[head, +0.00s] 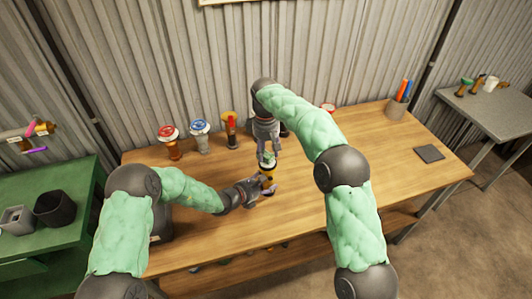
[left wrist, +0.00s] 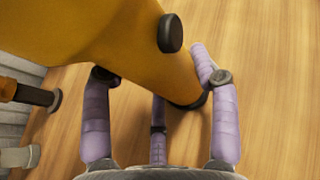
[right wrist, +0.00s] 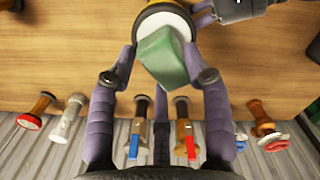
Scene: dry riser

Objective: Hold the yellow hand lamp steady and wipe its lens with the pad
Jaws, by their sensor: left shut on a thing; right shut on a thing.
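In the left wrist view the lamp's yellow body (left wrist: 110,35), with a dark knob, fills the upper left between the fingers. My right gripper (head: 267,153) comes from above and is shut on the green pad (right wrist: 165,55). In the right wrist view the pad covers part of the lamp's pale lens face (right wrist: 160,22). I cannot tell whether the pad presses on the lens.
A pen cup (head: 397,107) and a dark flat square (head: 429,153) are at the right. The bench's right half is mostly clear.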

